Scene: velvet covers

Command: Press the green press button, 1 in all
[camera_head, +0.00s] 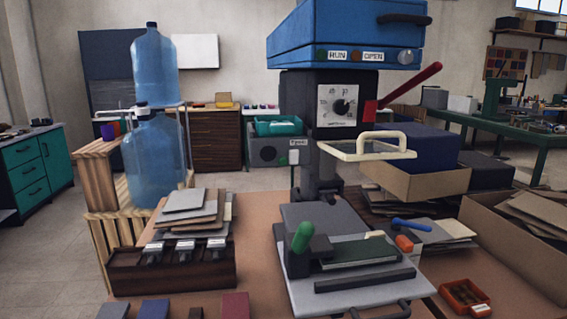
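A press stands at the centre, with a blue top housing (345,35) on a dark column. A small, dark green round button (321,56) sits on the housing's front face, just left of a label reading RUN. A reddish button (356,57) sits left of a label reading OPEN, and a grey round knob (405,57) is at the right end. Below are a dial (341,106) and a long red lever (411,84). Neither of my grippers is in view, and nothing covers the green button.
The press's grey base (300,292) carries an upright green handle (303,237). A cream-framed clear guard (367,148) juts forward below the dial. Blue water bottles (155,160) stand left; an open cardboard box (510,245) and a red tray (465,297) lie right.

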